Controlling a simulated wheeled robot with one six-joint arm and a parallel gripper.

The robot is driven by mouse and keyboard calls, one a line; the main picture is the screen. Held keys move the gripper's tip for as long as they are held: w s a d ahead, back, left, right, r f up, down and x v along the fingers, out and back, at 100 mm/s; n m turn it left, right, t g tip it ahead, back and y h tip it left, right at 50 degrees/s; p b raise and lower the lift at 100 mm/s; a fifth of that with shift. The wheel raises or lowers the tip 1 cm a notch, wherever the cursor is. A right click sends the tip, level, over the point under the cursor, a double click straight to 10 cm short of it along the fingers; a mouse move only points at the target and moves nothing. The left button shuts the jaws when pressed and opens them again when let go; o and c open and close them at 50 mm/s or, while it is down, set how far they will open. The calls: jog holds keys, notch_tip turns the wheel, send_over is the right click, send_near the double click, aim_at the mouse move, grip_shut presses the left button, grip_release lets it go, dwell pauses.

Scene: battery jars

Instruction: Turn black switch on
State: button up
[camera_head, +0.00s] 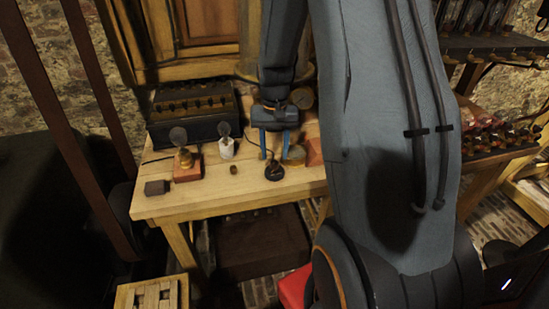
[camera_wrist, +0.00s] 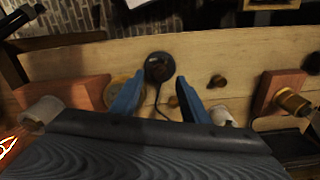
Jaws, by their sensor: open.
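The black switch (camera_head: 274,171) is a small round black piece with a raised knob, on the front part of the wooden table. It also shows in the wrist view (camera_wrist: 159,67), just beyond my fingertips and between them. My gripper (camera_head: 275,150) has two blue fingers pointing down, apart and empty, above and just behind the switch. In the wrist view my gripper (camera_wrist: 157,88) is open on either side of a thin dark cord that runs from the switch. Whether a finger touches the switch cannot be told.
The wooden table (camera_head: 240,195) also bears a red block with a bulb (camera_head: 187,168), a white bulb holder (camera_head: 227,148), a small dark block (camera_head: 157,187) and a dark battery box (camera_head: 192,112). A brass disc (camera_wrist: 118,92) lies left of the switch in the wrist view.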

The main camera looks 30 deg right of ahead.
aim_at(274, 162)
jog(key=shift+r+b, duration=0.4)
jog(key=shift+r, duration=1.9)
